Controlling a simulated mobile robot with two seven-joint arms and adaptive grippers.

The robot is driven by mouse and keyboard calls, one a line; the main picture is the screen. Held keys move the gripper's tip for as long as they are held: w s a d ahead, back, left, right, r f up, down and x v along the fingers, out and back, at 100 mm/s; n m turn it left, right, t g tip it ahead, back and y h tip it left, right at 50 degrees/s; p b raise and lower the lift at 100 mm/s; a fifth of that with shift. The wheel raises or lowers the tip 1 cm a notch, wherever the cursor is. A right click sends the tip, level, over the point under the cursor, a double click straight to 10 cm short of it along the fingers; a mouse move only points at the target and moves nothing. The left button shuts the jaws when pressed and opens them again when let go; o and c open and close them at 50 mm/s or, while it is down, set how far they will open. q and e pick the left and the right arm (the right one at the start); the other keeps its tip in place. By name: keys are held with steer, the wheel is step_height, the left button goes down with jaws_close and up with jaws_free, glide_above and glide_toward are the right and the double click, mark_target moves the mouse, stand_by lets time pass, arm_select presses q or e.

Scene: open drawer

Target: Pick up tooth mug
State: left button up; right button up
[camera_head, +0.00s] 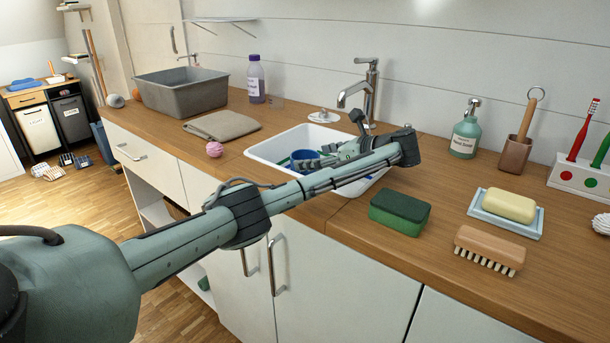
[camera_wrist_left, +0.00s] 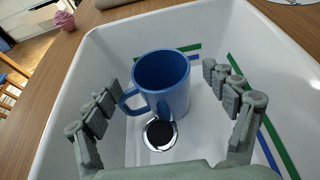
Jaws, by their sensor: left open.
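The blue tooth mug (camera_head: 305,156) sits in the white sink basin, partly hidden by my left gripper in the head view. In the left wrist view the mug (camera_wrist_left: 165,88) stands with its open top toward the camera, near the drain, and its handle points left. My left gripper (camera_head: 338,146) is over the basin. Its open fingers (camera_wrist_left: 163,80) lie on either side of the mug, with visible gaps and no clear contact. My right gripper is in neither view.
The sink (camera_head: 262,154) has raised white walls around the mug, and the tap (camera_head: 370,88) rises behind it. A green sponge (camera_head: 400,212), a brush (camera_head: 489,250) and a soap dish (camera_head: 507,225) are on the counter at right.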

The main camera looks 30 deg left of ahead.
mark_target(296, 157)
arm_select(q)
steer(key=x, duration=0.7)
steer(key=shift+a, duration=0.15)
steer(key=shift+r, duration=0.1)
steer(key=c, duration=1.5)
